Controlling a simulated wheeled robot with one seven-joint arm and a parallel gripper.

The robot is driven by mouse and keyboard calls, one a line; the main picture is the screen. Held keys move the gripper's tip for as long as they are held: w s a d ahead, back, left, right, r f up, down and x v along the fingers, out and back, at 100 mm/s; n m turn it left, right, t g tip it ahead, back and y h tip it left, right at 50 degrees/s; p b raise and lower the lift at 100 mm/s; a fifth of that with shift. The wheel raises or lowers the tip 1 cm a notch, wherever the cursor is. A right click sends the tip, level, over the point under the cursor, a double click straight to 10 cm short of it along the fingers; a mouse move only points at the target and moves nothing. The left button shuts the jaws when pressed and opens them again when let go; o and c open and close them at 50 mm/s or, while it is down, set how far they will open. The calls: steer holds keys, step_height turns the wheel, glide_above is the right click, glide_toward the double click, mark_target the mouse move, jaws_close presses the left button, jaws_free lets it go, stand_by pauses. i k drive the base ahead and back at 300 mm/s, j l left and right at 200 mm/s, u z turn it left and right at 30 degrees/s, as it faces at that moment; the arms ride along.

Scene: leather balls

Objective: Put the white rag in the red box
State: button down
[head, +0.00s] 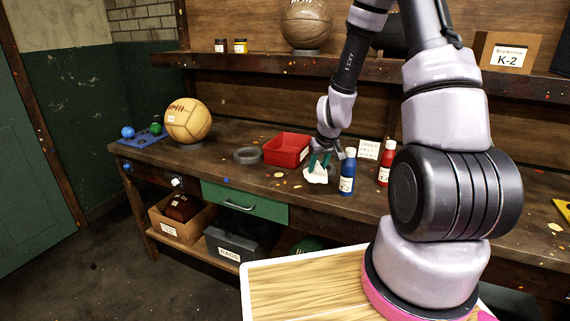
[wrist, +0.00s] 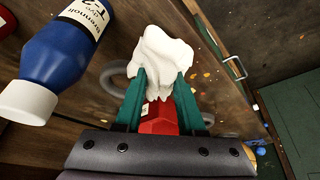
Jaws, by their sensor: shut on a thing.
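The white rag (head: 316,175) is a crumpled cloth at the bench's front, below my gripper (head: 320,160) in the head view. In the wrist view the rag (wrist: 162,55) sits between the tips of the teal fingers of my gripper (wrist: 160,85), which is shut on it. I cannot tell whether the rag touches the bench top. The red box (head: 285,157) is an open tray just left of the gripper and rag, apart from them. Part of the red box (wrist: 158,125) shows between the fingers in the wrist view.
A blue bottle (head: 347,172) stands close right of the rag, and it is large in the wrist view (wrist: 58,55). A red bottle (head: 386,163) and a card (head: 369,149) are farther right. A dark ring (head: 247,155) lies left of the box; a tan ball (head: 187,120) is beyond.

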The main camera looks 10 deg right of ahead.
mark_target(293, 151)
steer(key=i+j+z, duration=0.1)
steer(key=j, duration=0.3)
steer(key=i+j+z, duration=0.1)
steer(key=j, duration=0.3)
steer(key=i+j+z, duration=0.1)
steer(key=i+j, duration=0.15)
steer(key=j, duration=0.15)
steer(key=i+j+z, duration=0.1)
steer(key=j, duration=0.35)
steer(key=i+j+z, duration=0.15)
steer(key=j, duration=0.25)
steer(key=i+j+z, duration=0.1)
steer(key=i+j, duration=0.25)
steer(key=i, duration=0.1)
